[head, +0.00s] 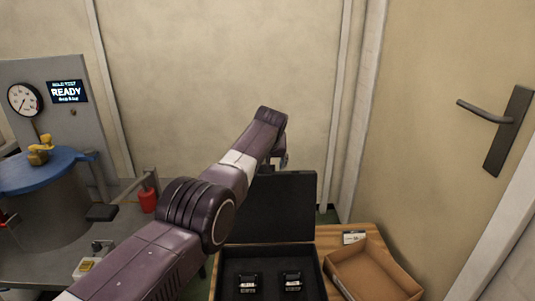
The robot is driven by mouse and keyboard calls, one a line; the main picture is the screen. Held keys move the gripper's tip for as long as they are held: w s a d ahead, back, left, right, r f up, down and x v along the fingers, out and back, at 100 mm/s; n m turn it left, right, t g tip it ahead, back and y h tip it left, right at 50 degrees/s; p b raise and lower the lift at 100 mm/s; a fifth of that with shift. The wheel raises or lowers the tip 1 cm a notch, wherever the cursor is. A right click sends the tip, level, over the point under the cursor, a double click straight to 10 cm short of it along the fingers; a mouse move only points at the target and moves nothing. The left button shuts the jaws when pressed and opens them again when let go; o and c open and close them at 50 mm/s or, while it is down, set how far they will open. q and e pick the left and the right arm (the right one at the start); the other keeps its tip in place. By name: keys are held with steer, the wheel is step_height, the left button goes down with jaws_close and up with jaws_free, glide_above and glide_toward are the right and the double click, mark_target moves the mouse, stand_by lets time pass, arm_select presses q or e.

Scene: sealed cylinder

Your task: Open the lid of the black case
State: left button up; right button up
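The black case (314,268) sits on a wooden surface at the bottom center of the head view. Its lid (295,205) stands raised at the back, roughly upright, and the inside shows. Two small dark and silver items lie in the case, one left (248,284) and one right (292,282). My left arm reaches in from the lower left, over the case's left side, and hides part of the lid. A small part of what seems my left gripper (281,162) shows by the lid's top edge; its fingers are hidden. My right gripper is out of view.
An open cardboard box (372,272) and a small label card (354,237) are right of the case. At left stand a blue-topped cylinder (40,172), a gauge panel reading READY (67,91) and a red container (148,199). A door (450,70) is at right.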

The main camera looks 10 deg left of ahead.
arm_select(q)
steer(key=shift+v, duration=0.85)
steer(key=v, duration=0.9)
steer(key=shift+s+r, duration=0.25)
steer(key=shift+d, duration=0.1)
